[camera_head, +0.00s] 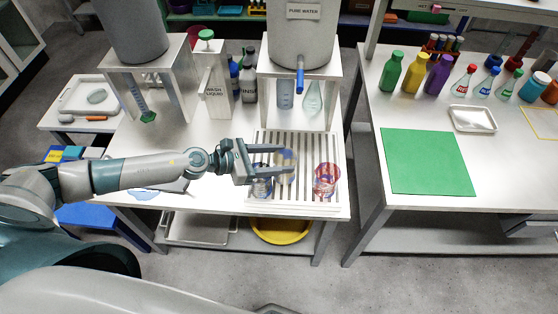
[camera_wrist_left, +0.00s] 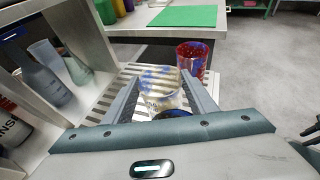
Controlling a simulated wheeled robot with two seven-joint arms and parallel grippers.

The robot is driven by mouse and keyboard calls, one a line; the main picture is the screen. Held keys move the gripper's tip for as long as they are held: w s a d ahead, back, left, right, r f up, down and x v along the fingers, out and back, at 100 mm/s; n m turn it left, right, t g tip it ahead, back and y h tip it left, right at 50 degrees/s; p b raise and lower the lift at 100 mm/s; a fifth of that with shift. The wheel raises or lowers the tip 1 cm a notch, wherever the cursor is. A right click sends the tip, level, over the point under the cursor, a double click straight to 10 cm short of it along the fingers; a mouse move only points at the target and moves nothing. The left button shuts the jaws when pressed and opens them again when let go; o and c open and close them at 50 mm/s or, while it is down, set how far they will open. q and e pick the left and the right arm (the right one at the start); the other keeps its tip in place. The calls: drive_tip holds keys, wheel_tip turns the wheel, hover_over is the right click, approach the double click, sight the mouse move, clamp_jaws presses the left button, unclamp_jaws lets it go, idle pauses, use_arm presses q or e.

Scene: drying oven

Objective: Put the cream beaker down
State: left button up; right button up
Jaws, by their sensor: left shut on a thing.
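My left gripper (camera_head: 282,163) reaches in from the left over the white slatted rack (camera_head: 322,143). It is shut on the cream beaker (camera_head: 287,155), which is clear with cream and blue markings. In the left wrist view the cream beaker (camera_wrist_left: 160,84) stands between the two fingers. Whether its base touches the slats cannot be told. A blue-marked beaker (camera_head: 262,187) is on the rack just in front of the gripper; only its dark blue rim (camera_wrist_left: 173,113) shows in the wrist view.
A red-marked beaker (camera_head: 327,181) stands on the rack to the right. Behind the rack is a white stand (camera_head: 337,73) with bottles under it. A green mat (camera_head: 427,162) lies on the right table, across a floor gap. The rack's back part is bare.

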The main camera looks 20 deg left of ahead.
use_arm(q)
wheel_tip(320, 180, up, 16)
drive_tip(key=p, duration=0.7)
drive_tip(key=shift+p, duration=0.35)
drive_tip(key=shift+r, duration=0.2)
